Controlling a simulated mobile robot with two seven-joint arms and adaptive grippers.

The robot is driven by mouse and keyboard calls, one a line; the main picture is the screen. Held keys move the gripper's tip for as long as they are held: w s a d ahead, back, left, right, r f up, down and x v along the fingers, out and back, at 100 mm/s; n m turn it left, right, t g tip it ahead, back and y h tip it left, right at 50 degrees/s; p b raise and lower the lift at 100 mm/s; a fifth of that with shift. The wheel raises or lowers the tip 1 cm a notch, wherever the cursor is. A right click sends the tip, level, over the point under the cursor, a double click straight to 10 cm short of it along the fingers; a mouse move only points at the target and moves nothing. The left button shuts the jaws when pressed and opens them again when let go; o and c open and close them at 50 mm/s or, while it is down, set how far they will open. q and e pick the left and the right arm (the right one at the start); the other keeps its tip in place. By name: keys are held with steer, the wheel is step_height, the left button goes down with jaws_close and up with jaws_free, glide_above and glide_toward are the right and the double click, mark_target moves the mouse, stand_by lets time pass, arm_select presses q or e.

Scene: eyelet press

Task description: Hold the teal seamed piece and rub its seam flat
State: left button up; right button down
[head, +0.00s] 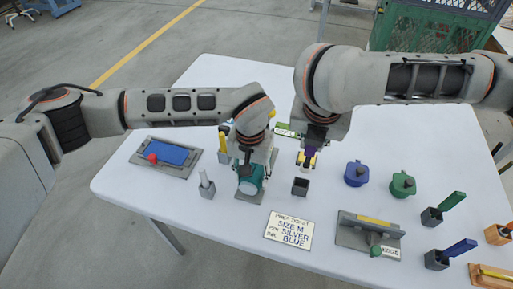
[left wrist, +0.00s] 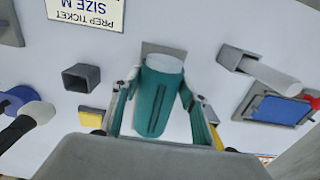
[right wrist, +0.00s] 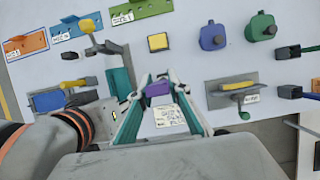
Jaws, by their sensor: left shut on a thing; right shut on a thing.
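The teal seamed piece (left wrist: 155,100) is a tapered tube with a pale round end and a dark seam line along its upper side. My left gripper (head: 252,178) is shut on it, with a finger on each side, over a small grey plate (head: 246,198). My right gripper (right wrist: 158,98) is shut on a purple block (right wrist: 158,89). In the head view the purple block (head: 309,154) is above the table, to the right of the teal piece and apart from it. The block's underside is hidden.
A dark square cup (head: 300,186) stands right of the teal piece. A grey holder with a pale stick (head: 206,185) stands left. A yellow pad (right wrist: 158,42) lies beyond my right gripper. Blue (head: 356,173) and green (head: 402,184) pots stand right. The prep ticket (head: 288,230) lies in front.

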arm_select(q)
steer(key=o, duration=1)
steer(key=shift+r, duration=0.15)
step_height(320, 180, up, 12)
steer(key=shift+f, duration=0.1)
